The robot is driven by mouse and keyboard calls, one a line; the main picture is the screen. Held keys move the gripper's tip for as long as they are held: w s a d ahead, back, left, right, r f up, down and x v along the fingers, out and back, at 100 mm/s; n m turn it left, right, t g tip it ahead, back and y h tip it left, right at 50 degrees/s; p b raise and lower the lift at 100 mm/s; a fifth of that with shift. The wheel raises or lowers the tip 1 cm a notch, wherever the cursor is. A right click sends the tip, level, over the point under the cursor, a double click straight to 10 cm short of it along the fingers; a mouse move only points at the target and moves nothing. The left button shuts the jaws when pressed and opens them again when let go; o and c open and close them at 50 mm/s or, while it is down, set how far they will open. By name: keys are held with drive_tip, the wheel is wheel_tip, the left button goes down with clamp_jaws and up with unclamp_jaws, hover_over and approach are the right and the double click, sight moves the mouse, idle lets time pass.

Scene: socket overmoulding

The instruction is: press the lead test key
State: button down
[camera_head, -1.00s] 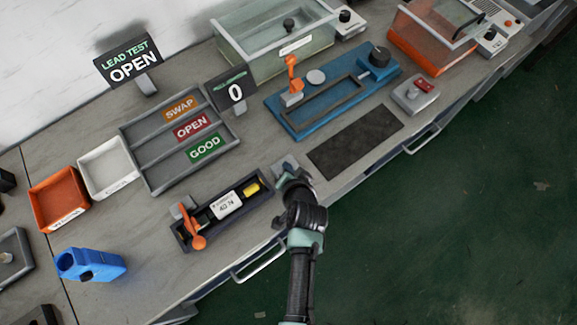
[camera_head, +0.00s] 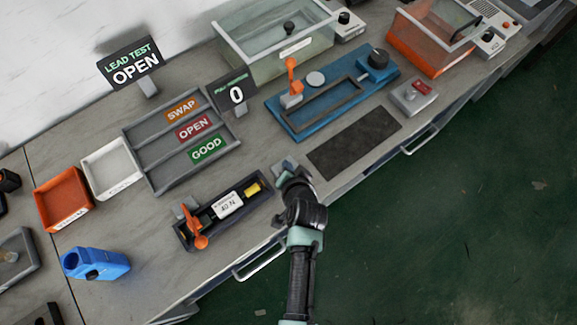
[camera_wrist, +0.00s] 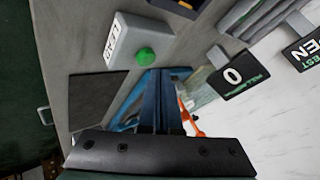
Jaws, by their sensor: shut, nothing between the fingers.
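The lead test key is a pale box (camera_wrist: 136,40) with a round green button (camera_wrist: 146,57) in the wrist view. My gripper (camera_wrist: 158,74) is shut and empty. Its fingertips appear just below the green button in that picture; I cannot tell if they touch it. In the head view my gripper (camera_head: 290,178) is over the key at the bench's front edge and hides most of it. The lead test display (camera_head: 131,66) reads OPEN.
A dark fixture (camera_head: 225,211) with an orange lever lies left of my gripper. A dark mat (camera_head: 355,141) lies to its right, with a blue press fixture (camera_head: 330,105) behind. A sorting rack (camera_head: 158,160) stands behind left. A counter sign (camera_head: 234,94) reads 0.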

wheel_tip(320, 180, up, 5)
drive_tip(key=p, duration=0.4)
drive_tip(key=shift+p, duration=0.35)
idle(0.5)
drive_tip(key=w+r+n+t+b, duration=0.15)
drive_tip(key=w+r, duration=0.35)
drive_tip(key=r, duration=0.5)
drive_tip(key=w+r+n+t+p, duration=0.1)
drive_tip(key=w+r+t, duration=0.2)
drive_tip(key=w+r, duration=0.45)
wheel_tip(320, 180, up, 21)
drive_tip(key=n+t+b, duration=0.1)
drive_tip(key=t, duration=0.3)
drive_tip(key=s+r+n+t+h+b, duration=0.1)
drive_tip(key=s+r+t, duration=0.15)
drive_tip(key=r, duration=0.65)
drive_tip(key=s+r+n+t, duration=0.1)
drive_tip(key=s+r+t, duration=0.15)
drive_tip(key=r, duration=0.65)
drive_tip(key=s+r+n+t+h, duration=0.1)
drive_tip(key=s+r+t, duration=0.4)
drive_tip(key=s+r, duration=0.8)
wheel_tip(320, 180, up, 2)
drive_tip(key=shift+s+r+b, duration=0.1)
drive_tip(key=shift+s+b, duration=0.2)
drive_tip(key=shift+b, duration=0.1)
